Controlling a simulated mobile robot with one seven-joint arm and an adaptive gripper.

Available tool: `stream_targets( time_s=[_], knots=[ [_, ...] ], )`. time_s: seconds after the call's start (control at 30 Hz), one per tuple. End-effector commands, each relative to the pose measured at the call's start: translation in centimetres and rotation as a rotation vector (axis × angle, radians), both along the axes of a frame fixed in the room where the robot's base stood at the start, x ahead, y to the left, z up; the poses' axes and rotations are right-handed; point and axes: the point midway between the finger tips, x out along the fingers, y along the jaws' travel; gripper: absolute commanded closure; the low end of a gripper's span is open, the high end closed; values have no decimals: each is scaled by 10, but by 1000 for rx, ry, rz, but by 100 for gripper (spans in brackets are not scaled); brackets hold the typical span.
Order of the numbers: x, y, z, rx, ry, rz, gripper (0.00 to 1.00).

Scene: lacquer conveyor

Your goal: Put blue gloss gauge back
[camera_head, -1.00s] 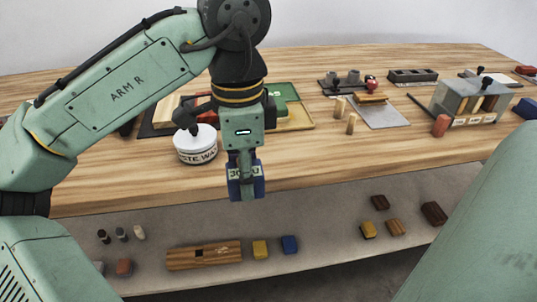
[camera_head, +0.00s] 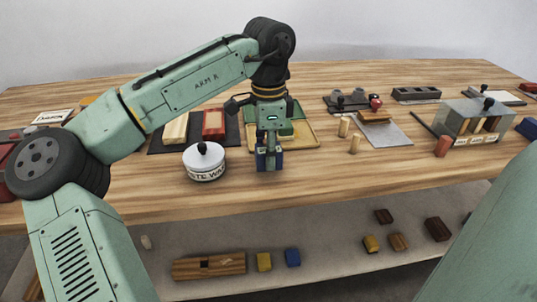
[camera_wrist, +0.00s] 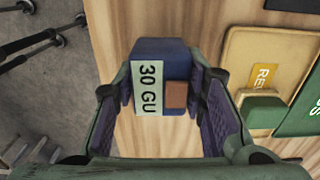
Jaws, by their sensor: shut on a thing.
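The blue gloss gauge (camera_wrist: 158,62) is a dark blue block with a white label reading "30 GU" and a small brown patch. In the wrist view it sits between the two fingers of my gripper (camera_wrist: 165,100), which is shut on it. In the head view my gripper (camera_head: 269,160) points down over the front part of the wooden bench, with the gauge's blue sides (camera_head: 279,159) showing by the fingers. I cannot tell whether the gauge touches the bench. Behind it lie a yellow tray (camera_head: 312,140) and a green panel (camera_wrist: 300,115), partly hidden by my arm.
A white lidded paste wax tin (camera_head: 204,166) stands just left of my gripper. Small wooden pegs (camera_head: 343,127) and a grey plate (camera_head: 392,134) lie to the right. A glass-sided box (camera_head: 468,118) is farther right. A lower shelf holds a yellow block (camera_head: 264,262) and a blue block (camera_head: 293,257).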

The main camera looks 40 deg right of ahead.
Motion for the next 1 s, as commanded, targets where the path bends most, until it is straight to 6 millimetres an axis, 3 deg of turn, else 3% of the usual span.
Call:
stream_targets(
  time_s=[0.17,0.53,0.57,0.83,1.0],
  knots=[
    [0,0,-17,-2,-1,1,100],
    [-1,0,-22,-3,2,1,100],
    [-1,0,-23,-3,2,1,61],
    [0,0,-22,-2,1,1,43],
    [0,0,-22,-2,1,1,42]
  ],
)
